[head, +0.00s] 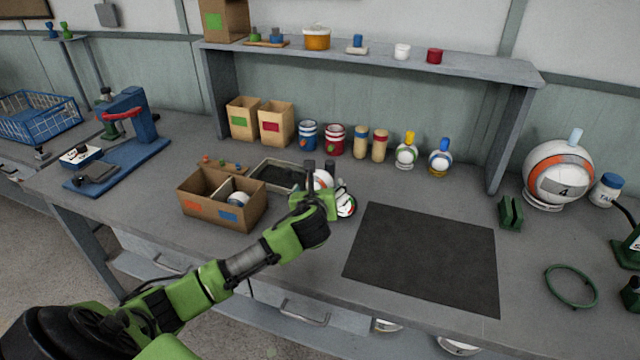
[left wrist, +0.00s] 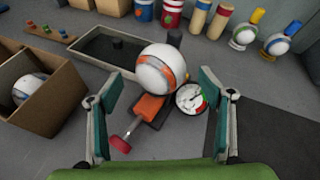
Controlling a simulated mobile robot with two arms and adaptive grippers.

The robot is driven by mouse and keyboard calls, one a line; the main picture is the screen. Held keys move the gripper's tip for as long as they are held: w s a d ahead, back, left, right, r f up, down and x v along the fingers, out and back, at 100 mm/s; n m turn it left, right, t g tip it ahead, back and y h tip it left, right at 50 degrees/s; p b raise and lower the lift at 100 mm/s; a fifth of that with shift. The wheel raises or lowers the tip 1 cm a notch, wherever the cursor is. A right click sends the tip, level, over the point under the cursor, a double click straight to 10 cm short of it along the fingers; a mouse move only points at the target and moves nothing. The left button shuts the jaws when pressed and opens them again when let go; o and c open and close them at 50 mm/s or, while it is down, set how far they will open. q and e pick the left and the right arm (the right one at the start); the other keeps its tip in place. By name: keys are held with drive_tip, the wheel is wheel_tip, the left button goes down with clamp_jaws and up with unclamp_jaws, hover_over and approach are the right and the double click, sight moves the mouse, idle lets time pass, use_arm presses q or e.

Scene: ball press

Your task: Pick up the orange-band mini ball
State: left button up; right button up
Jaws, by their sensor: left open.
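The mini ball with an orange band (head: 323,179) is white and partly hidden behind my left gripper (head: 320,169) in the head view. In the left wrist view the ball (left wrist: 161,70) appears between the spread green fingers of my left gripper (left wrist: 163,80), beyond their tips or near them; no contact shows. It appears to rest at a small orange-and-black fixture (left wrist: 150,106) with a red knob. A round dial gauge (left wrist: 191,98) is just to its right. My left gripper is open and empty. My right gripper is not in view.
A cardboard box (head: 205,205) with a divider holds another ball (head: 238,199) at left. A grey tray (head: 262,187) lies behind. Cans, rollers and bottles line the back. A dark mat (head: 424,258) lies clear at right. A larger ball (head: 558,174) stands farther right.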

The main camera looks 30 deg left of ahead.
sight(320, 183)
use_arm(q)
drive_tip(key=shift+w+a+f, duration=0.25)
drive_tip(key=shift+w+a, duration=0.05)
drive_tip(key=shift+w, duration=0.3)
drive_tip(key=x, duration=0.3)
drive_tip(key=shift+w+f, duration=0.2)
drive_tip(key=shift+f, duration=0.05)
drive_tip(key=shift+w+a+f, duration=0.1)
drive_tip(key=shift+w+a, duration=0.05)
drive_tip(key=shift+w, duration=0.1)
drive_tip(key=c, duration=1)
drive_tip(key=shift+c, duration=0.9)
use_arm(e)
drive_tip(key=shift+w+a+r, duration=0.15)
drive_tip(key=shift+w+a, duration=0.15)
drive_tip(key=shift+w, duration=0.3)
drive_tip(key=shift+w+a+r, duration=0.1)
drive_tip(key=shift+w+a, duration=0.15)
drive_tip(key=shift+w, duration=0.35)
